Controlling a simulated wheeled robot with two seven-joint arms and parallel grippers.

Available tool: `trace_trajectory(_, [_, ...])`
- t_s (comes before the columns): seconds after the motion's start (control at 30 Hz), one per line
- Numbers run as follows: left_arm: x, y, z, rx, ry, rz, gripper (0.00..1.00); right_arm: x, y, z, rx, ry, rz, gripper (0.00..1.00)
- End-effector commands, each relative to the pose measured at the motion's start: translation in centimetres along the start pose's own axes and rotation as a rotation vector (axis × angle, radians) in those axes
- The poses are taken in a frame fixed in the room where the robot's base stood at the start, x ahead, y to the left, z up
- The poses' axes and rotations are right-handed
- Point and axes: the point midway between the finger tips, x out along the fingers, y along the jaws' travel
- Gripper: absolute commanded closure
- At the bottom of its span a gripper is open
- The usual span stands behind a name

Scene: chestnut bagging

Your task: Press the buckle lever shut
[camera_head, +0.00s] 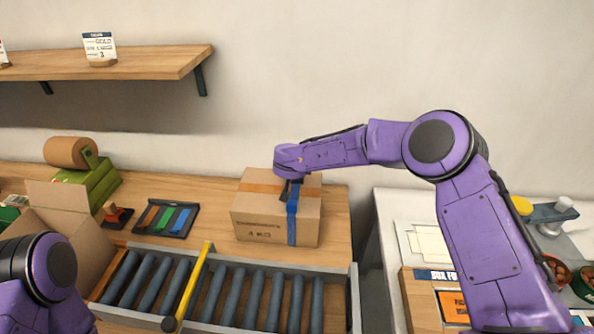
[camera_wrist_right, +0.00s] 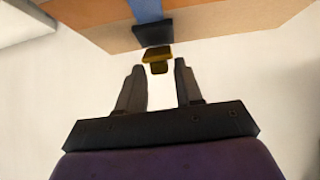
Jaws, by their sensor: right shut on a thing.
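A closed cardboard box (camera_head: 265,222) stands on the wooden table behind the rollers, with a blue strap (camera_head: 292,222) down its front and orange tape. In the right wrist view, a black buckle (camera_wrist_right: 153,35) lies on the blue strap (camera_wrist_right: 146,10), with a yellow-brown lever (camera_wrist_right: 157,54) standing out from it. In the head view my right gripper (camera_head: 289,187) is at the box's top, hiding most of the buckle. My left gripper is out of view.
A roller conveyor (camera_head: 235,297) with a yellow bar (camera_head: 194,285) runs in front of the box. An open carton (camera_head: 62,222), a tape dispenser (camera_head: 90,178) and a tray of coloured strips (camera_head: 166,219) are to the left. A wall shelf (camera_head: 130,63) is above.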

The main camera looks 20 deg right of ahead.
Motion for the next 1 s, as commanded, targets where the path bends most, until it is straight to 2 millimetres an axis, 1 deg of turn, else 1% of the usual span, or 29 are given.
trace_trajectory(0.03, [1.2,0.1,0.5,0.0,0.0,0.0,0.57,0.3,-0.1,0.5,-0.006,0.036,-0.003,0.95])
trace_trajectory(0.2, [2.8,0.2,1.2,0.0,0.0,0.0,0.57,0.2,-0.1,1.0,-0.003,0.131,-0.002,0.95])
trace_trajectory(0.3, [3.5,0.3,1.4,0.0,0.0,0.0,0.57,0.1,-0.1,1.2,-0.002,0.17,-0.002,0.95])
trace_trajectory(0.5, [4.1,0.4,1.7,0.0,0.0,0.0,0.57,0.0,-0.1,1.3,0.001,0.215,0.0,0.95])
trace_trajectory(0.93, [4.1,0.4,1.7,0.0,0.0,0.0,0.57,-0.1,-0.1,1.2,0.001,0.225,0.0,0.95])
trace_trajectory(0.97, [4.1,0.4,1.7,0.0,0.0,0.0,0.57,-0.1,-0.1,1.2,0.001,0.225,0.0,0.58])
trace_trajectory(1.0, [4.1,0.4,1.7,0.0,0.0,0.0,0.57,-0.1,-0.1,1.2,0.002,0.225,0.0,0.53])
